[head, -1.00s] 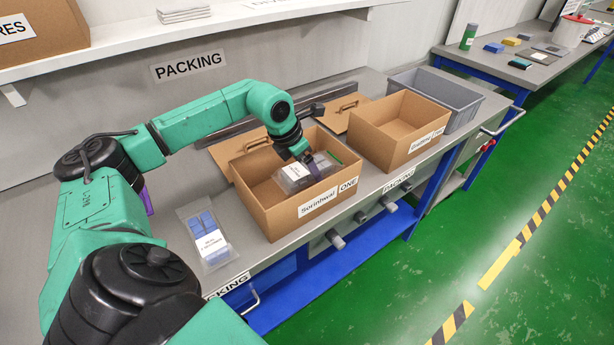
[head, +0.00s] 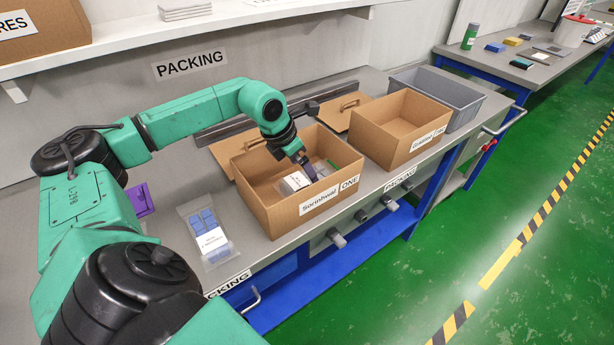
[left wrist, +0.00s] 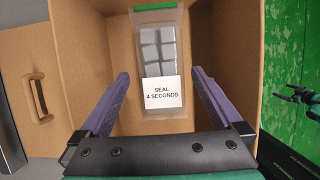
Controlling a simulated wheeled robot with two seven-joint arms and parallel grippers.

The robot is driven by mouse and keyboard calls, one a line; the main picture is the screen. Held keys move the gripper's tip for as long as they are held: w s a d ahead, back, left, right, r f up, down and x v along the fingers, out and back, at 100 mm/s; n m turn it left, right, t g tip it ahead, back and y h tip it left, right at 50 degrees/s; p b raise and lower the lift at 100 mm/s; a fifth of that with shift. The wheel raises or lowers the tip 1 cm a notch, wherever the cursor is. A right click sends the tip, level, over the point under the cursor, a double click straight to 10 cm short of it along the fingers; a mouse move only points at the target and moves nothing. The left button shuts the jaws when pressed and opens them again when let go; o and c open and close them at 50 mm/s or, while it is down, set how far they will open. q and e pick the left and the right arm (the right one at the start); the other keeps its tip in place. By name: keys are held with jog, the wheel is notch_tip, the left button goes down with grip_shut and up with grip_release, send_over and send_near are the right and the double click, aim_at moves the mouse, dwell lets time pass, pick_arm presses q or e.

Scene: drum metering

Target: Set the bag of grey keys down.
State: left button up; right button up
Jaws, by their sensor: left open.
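The bag of grey keys (left wrist: 158,50) is clear with a green top strip and a white label reading "SEAL 4 SECONDS". It lies in the left cardboard box (head: 290,215), whose front reads "ONE"; in the head view the bag's white label (head: 295,181) shows beside my fingers. My left gripper (head: 311,175) reaches into this box. In the left wrist view its purple fingers (left wrist: 160,95) are wide apart, on either side of the bag's label end, with gaps to the bag. A dark gripper-like part with teal at that view's right edge seems to be my right gripper (left wrist: 290,94).
A second open cardboard box (head: 395,140) and a grey bin (head: 465,105) stand to the right. A bag of blue keys (head: 207,235) lies left of the first box. Cardboard lids (head: 340,110) lie behind the boxes. A shelf (head: 120,50) runs above.

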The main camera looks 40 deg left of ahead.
pick_arm(q)
jog(key=b+v, duration=0.1)
jog(key=v, duration=0.6)
jog(key=shift+s+r, duration=0.2)
jog(key=shift+r, duration=0.1)
jog(key=shift+r, duration=0.1)
